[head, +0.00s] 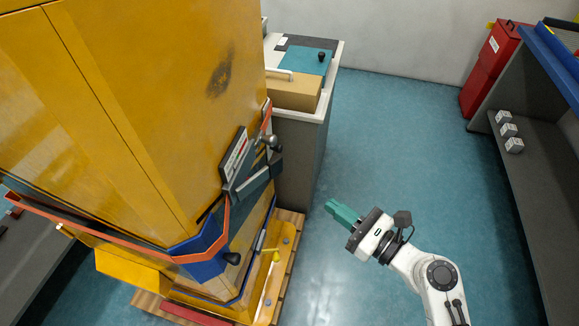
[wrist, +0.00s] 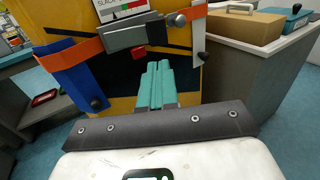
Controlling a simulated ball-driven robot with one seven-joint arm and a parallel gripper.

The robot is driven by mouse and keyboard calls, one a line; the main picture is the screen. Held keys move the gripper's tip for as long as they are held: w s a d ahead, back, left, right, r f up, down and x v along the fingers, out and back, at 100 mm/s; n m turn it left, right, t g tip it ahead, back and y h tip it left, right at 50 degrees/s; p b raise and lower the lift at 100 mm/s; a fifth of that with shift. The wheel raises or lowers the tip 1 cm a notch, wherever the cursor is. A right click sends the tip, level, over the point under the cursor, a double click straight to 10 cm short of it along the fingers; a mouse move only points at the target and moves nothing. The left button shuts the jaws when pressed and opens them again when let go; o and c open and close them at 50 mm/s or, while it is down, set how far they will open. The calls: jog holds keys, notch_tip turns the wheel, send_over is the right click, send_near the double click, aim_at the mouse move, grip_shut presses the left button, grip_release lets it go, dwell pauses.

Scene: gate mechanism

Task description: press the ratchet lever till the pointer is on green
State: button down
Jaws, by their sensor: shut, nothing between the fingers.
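The ratchet (wrist: 130,36) is a grey metal body on an orange strap (wrist: 72,54) around a yellow cabinet. A round grey knob (wrist: 177,19) sits at its right end, seemingly on the lever. In the head view the dark ratchet (head: 254,184) is on the cabinet's right face, beside a white gauge plate (head: 235,155).
The yellow cabinet (head: 130,90) stands on a wooden pallet (head: 290,222). Blue (head: 203,252) and white (wrist: 198,38) corner pieces carry black knobs. A grey counter (head: 300,145) stands behind the ratchet. A dark shelf (head: 530,180) is at far right. Open floor (head: 395,145) lies between.

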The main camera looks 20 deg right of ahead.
aim_at(280, 163)
dwell(0.4)
jog(key=p+x, duration=0.2)
jog(key=x, duration=1.2)
jog(key=shift+d+p, duration=0.1)
jog(key=shift+p, duration=0.3)
jog(key=shift+w, duration=0.15)
jog(key=shift+w+f+n+g+y+b, duration=0.1)
jog(key=shift+w+n+g+y+b, duration=0.2)
jog(key=shift+w+n+y+b, duration=0.25)
jog(key=w+n+g+y+b, duration=0.1)
jog(key=w+a+n+g+y+b, duration=0.1)
jog(key=y, duration=0.1)
jog(key=shift+w, duration=0.35)
jog(key=shift+w+a+n+g+y, duration=0.3)
jog(key=shift+w+n+g+y, duration=0.25)
jog(key=shift+n+g+y, duration=0.3)
jog(key=shift+w+a, duration=0.4)
jog(key=shift+w, duration=0.1)
jog(key=shift+a, duration=0.1)
